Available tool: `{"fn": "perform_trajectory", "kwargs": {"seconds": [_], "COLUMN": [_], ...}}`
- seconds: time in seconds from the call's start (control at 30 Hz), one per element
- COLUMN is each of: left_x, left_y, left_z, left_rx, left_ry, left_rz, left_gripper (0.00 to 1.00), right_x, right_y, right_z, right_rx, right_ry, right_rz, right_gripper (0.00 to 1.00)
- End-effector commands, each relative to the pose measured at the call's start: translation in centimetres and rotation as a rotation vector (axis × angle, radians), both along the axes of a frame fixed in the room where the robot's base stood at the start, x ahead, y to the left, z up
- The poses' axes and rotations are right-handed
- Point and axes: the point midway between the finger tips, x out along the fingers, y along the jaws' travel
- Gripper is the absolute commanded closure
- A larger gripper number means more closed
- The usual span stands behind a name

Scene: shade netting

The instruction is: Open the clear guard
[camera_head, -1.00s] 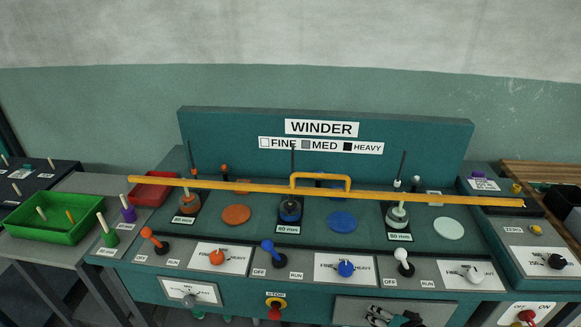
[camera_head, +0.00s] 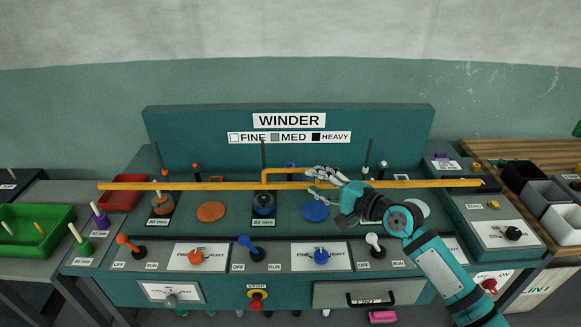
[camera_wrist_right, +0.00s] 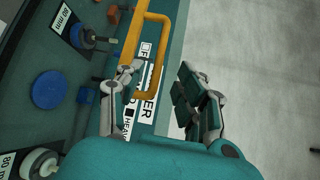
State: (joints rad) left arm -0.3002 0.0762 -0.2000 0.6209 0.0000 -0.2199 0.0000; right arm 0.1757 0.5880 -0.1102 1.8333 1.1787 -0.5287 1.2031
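The clear guard shows as a long orange bar (camera_head: 200,186) running across the winder bench; its see-through panel is hard to make out. An orange loop handle (camera_head: 275,171) stands up from the bar near its middle. In the right wrist view the handle (camera_wrist_right: 163,60) reaches in between the fingers. My right gripper (camera_head: 315,184) is at the right end of the handle. It is open in the right wrist view (camera_wrist_right: 157,78), with one finger on each side of the handle's near end; I cannot tell whether they touch it. My left gripper is not in view.
Below the bar are levers and knobs, among them a blue lever (camera_head: 247,245), and a red stop button (camera_head: 257,296). A green tray (camera_head: 38,245) is at left, grey bins (camera_head: 545,197) at right. Thin posts rise behind the bar.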

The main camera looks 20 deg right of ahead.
Motion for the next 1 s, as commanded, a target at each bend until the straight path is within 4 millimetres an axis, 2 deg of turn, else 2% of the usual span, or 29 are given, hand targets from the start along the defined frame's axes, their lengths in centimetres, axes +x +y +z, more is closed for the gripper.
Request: {"fn": "perform_trajectory", "kwargs": {"seconds": [0.2,0.4,0.6,0.87,1.0], "left_x": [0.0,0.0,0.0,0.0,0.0], "left_y": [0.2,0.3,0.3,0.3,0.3], "left_z": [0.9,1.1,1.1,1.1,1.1], "left_rx": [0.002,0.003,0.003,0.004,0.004], "left_ry": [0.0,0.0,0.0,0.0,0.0], "left_rz": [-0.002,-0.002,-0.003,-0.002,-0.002], "left_gripper": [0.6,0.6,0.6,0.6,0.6], "right_x": [4.2,6.9,7.9,8.0,8.0], "right_y": [2.4,3.9,4.5,4.6,4.6], "right_z": [-0.4,-1.0,-1.2,-1.3,-1.3], "right_rx": [0.002,0.0,-0.002,-0.002,-0.002], "right_ry": [0.0,0.0,0.0,0.0,0.0], "right_rz": [0.001,0.0,0.001,0.0,0.0], "right_gripper": [0.64,0.64,0.64,0.64,0.81]}}
